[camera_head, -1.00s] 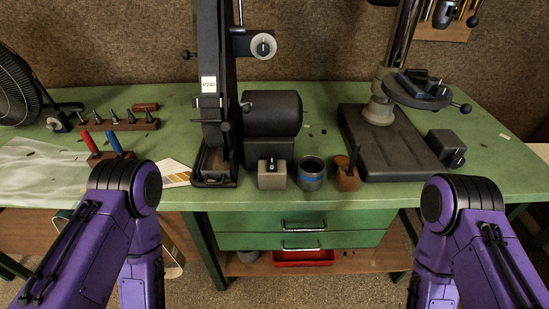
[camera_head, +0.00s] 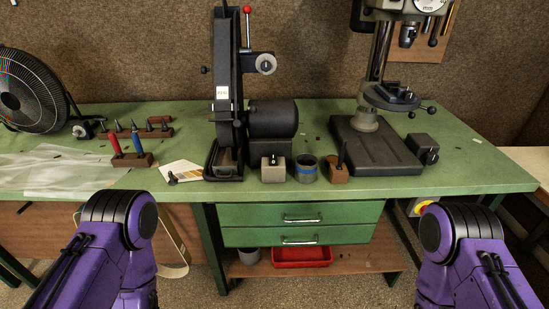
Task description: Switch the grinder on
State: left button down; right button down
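The belt grinder (camera_head: 228,110) stands upright on the green workbench, left of centre, with a white label on its upright. Its dark cylindrical motor (camera_head: 273,119) sticks out to the right. A small grey switch box (camera_head: 273,169) with a black-and-white control on top sits at the bench's front edge, in front of the motor. The switch's position is too small to read now. My two purple arms come in at the lower left and lower right, short of the bench. Both grippers are out of view.
A drill press (camera_head: 375,147) stands farther right. A fan (camera_head: 28,92) and a tool rack (camera_head: 132,160) are at left. Green drawers (camera_head: 297,225) sit below the bench.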

aim_at(273, 159)
jog(key=z, duration=1.5)
jog(key=i, duration=0.95)
jog(key=u, duration=1.6)
